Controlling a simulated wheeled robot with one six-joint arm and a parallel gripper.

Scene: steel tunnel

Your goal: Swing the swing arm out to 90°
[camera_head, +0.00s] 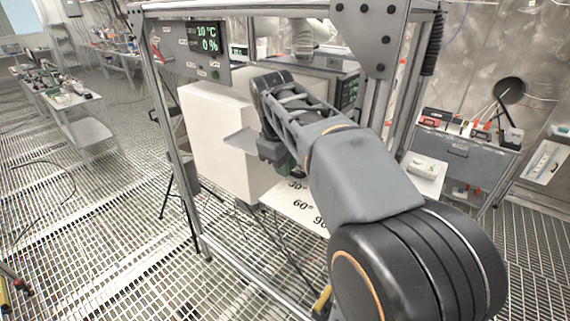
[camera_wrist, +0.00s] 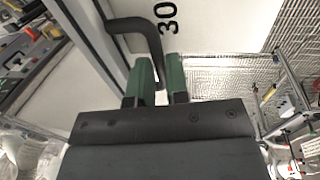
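A dark bent bar (camera_wrist: 150,30), which looks like the handle of the swing arm, shows in the wrist view. It runs down between the green fingers of my gripper (camera_wrist: 160,84), with one finger on each side. Whether both fingers press on it is unclear. The bar lies near the printed "30" on a white angle plate (camera_wrist: 205,25). In the head view my gripper (camera_head: 284,163) is beside a white box, and my own arm hides most of the swing arm. The angle plate (camera_head: 284,200) there shows 30°, 60° and part of 90°.
A metal frame (camera_head: 172,150) surrounds the white box (camera_head: 215,135), with a display panel (camera_head: 195,50) at its upper left. A grey cabinet (camera_head: 460,155) with tools stands at the right. The grated floor (camera_head: 100,220) at the left is mostly open.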

